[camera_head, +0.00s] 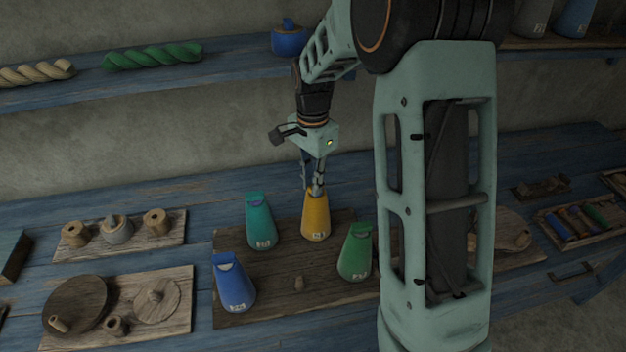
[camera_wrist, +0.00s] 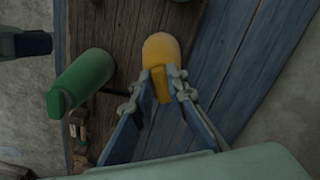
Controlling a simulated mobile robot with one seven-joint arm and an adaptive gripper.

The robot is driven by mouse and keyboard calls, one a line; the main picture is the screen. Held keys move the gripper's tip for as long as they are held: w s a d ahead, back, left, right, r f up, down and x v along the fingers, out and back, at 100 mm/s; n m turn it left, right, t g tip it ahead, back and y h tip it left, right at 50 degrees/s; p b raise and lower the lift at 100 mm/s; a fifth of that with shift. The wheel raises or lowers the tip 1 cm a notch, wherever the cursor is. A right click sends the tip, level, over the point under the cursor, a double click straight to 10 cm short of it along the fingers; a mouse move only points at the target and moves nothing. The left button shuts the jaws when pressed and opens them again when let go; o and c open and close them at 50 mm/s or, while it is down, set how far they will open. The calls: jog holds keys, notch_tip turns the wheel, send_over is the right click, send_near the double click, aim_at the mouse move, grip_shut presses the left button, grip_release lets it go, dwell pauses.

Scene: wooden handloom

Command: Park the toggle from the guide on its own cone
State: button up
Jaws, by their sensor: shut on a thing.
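A yellow cone (camera_head: 315,218) stands upright on the dark board, with a pale label near its base. My gripper (camera_head: 317,190) is directly above it, pointing down, with its fingertips at the cone's top. In the wrist view, the fingertips (camera_wrist: 160,84) are closed on a narrow yellow piece, which looks like the toggle (camera_wrist: 162,88), at the top of the yellow cone (camera_wrist: 161,48). I cannot tell whether the toggle touches the cone. The fingers partly hide the cone's top. I cannot make out the guide.
A teal cone (camera_head: 261,224), a blue cone (camera_head: 233,285) and a green cone (camera_head: 356,253) stand close around on the same board (camera_head: 270,307). Boards with wooden parts lie left. A shelf (camera_head: 190,65) runs behind.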

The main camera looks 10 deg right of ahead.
jog(key=o, duration=0.8)
jog(key=shift+r, duration=0.1)
notch_tip(320, 180, up, 12)
jog(key=shift+f, duration=0.1)
dwell(0.3)
